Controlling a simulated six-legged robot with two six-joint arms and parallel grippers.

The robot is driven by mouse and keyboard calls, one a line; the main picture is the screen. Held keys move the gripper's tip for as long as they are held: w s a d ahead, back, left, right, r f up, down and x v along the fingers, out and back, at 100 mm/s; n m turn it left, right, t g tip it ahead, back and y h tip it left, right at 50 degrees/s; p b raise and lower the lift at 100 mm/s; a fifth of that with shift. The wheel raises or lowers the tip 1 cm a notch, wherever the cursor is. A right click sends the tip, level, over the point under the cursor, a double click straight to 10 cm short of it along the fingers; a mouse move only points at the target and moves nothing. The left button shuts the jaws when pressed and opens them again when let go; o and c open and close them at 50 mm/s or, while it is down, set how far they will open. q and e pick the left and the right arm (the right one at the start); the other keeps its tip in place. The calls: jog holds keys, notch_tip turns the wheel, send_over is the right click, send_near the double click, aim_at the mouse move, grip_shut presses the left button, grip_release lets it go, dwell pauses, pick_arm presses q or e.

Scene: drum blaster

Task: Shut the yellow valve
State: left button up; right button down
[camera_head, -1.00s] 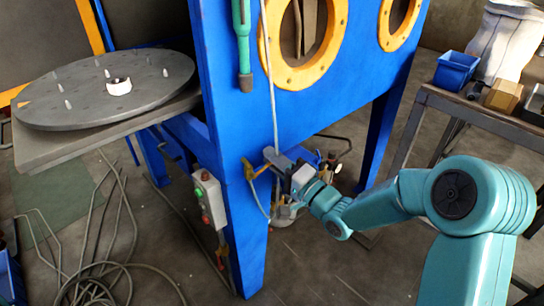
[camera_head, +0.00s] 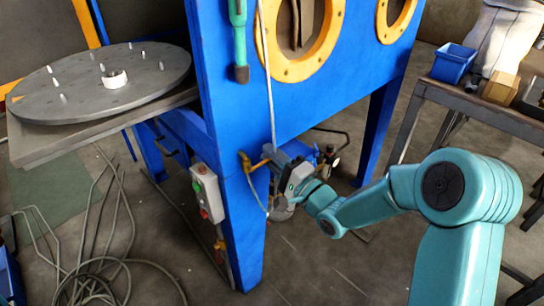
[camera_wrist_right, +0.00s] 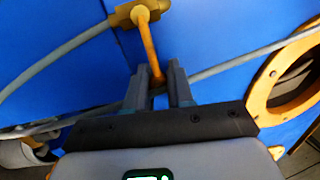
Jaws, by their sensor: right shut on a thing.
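The yellow valve (camera_head: 246,163) sits on the front of the blue cabinet's leg in the head view, with a thin hose attached. In the right wrist view its brass-yellow body (camera_wrist_right: 138,14) is at the top and its yellow lever (camera_wrist_right: 149,42) points down toward my fingers. My right gripper (camera_head: 269,154) is at the lever in the head view. In the right wrist view its two grey fingers (camera_wrist_right: 158,77) are on either side of the lever's end, shut on it. The exact contact is partly hidden between the fingers. My left gripper is not in view.
A blue blasting cabinet (camera_head: 300,97) with yellow-ringed ports fills the middle. A grey hose (camera_head: 270,95) hangs down its front near the valve. A switch box (camera_head: 207,192) is on the leg's left side. Loose cables (camera_head: 95,275) lie on the floor at left.

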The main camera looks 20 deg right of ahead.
jog(key=c, duration=1)
grip_release()
jog(key=shift+f, duration=0.1)
jog(key=shift+c, duration=0.2)
jog(key=shift+s, duration=0.1)
jog(key=p+v, duration=0.1)
jog(key=v, duration=1.5)
jog(key=shift+p, duration=0.3)
